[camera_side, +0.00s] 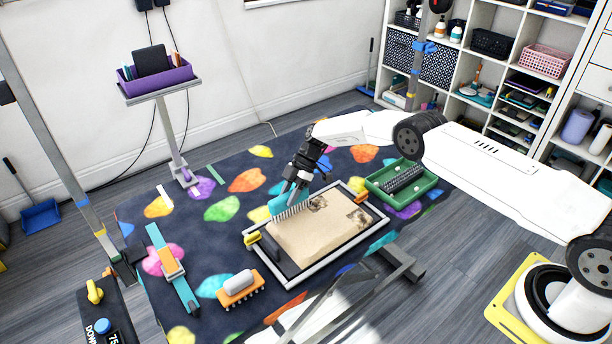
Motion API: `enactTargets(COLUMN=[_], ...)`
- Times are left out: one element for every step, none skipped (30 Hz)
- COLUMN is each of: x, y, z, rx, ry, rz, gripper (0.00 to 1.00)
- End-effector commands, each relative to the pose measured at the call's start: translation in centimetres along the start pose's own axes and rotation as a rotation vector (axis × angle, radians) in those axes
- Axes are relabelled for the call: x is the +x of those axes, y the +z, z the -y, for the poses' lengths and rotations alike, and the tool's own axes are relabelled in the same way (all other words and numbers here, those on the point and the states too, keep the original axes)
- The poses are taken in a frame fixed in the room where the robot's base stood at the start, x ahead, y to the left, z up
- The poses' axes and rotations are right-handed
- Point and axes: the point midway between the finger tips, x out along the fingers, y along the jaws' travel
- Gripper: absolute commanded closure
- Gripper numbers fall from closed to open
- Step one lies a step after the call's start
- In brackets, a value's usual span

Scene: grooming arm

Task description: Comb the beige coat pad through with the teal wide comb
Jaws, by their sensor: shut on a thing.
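The beige coat pad (312,238) lies in a grey-framed tray (297,287) on the patterned table. Dark tangled patches (318,202) show at its far edge and toward its right side. My gripper (294,188) points down over the far left part of the pad and is shut on the teal wide comb (291,205). The comb's teeth point down at the pad's far left edge. I cannot tell whether the teeth touch the coat. The gripper's fingers partly hide the comb's upper part.
A green tray (402,203) with a dark brush stands behind the pad to the right. An orange brush with a white handle (239,284) and a teal and orange tool (172,268) lie at left. A purple bin (157,80) stands on a post behind. Grey bars cross the front right.

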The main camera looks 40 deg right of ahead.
Motion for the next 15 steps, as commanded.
enactTargets(x=[0.3, 0.3, 0.4, 0.4, 0.4, 0.4, 0.5, 0.5, 0.5, 0.5, 0.6, 0.6, 0.6, 0.6, 0.7], y=[0.3, 0.3, 0.3, 0.4, 0.4, 0.4, 0.4, 0.5, 0.5, 0.5, 0.5, 0.6, 0.6, 0.6, 0.6], z=[0.5, 0.7, 0.8, 1.0, 1.1, 1.4, 1.5, 1.7, 1.9, 2.1, 2.3, 2.5, 2.7, 2.9, 3.2], rx=[0.008, 0.008, 0.008, 0.008, 0.008, 0.008, 0.009, 0.008, 0.008, 0.007, 0.008, 0.008, 0.007, 0.007, 0.008], ry=[-0.010, -0.010, -0.009, -0.010, -0.010, -0.010, -0.010, -0.010, -0.011, -0.011, -0.011, -0.010, -0.010, -0.011, -0.011], rz=[0.001, 0.002, 0.002, 0.002, 0.003, 0.003, 0.004, 0.005, 0.005, 0.004, 0.004, 0.004, 0.004, 0.004, 0.004], gripper=[1.00, 1.00, 1.00, 1.00, 1.00, 1.00, 1.00, 1.00, 1.00, 1.00, 1.00, 1.00, 1.00, 1.00, 1.00])
